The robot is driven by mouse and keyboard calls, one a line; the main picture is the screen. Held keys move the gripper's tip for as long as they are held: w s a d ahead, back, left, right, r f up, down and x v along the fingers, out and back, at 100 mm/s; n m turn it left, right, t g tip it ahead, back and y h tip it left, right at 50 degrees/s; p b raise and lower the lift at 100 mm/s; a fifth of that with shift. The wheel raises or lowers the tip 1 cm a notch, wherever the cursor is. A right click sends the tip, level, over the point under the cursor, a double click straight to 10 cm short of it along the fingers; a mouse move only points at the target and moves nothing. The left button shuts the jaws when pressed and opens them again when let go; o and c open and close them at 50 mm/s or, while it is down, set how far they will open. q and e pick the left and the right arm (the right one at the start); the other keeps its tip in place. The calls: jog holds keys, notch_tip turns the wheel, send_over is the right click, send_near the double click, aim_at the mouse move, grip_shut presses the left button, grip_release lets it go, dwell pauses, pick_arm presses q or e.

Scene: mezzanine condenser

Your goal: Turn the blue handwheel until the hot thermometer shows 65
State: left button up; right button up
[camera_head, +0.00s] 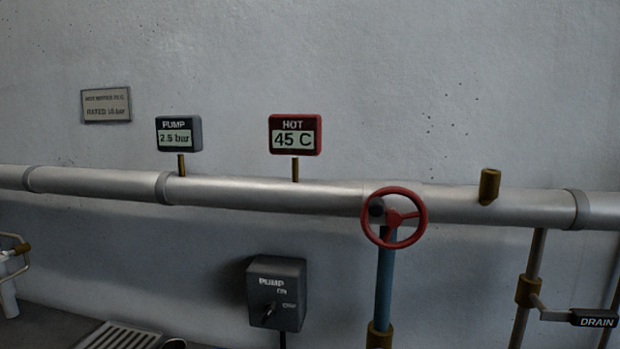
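The hot thermometer (295,135) is a red-framed display above the pipe, and it reads 45 C. No blue handwheel is in view. The one handwheel I see is red (420,222), a spoked ring in front of the horizontal pipe. A blue vertical pipe (385,280) runs down below this wheel. Neither of my grippers is in view, and nothing touches the wheel.
A grey pump gauge (179,134) reads 2.5 bar. A dark pump switch box (277,292) sits below the grey pipe (260,194). A brass stub (489,186) stands on the pipe. A drain handle (593,318) is at lower right.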

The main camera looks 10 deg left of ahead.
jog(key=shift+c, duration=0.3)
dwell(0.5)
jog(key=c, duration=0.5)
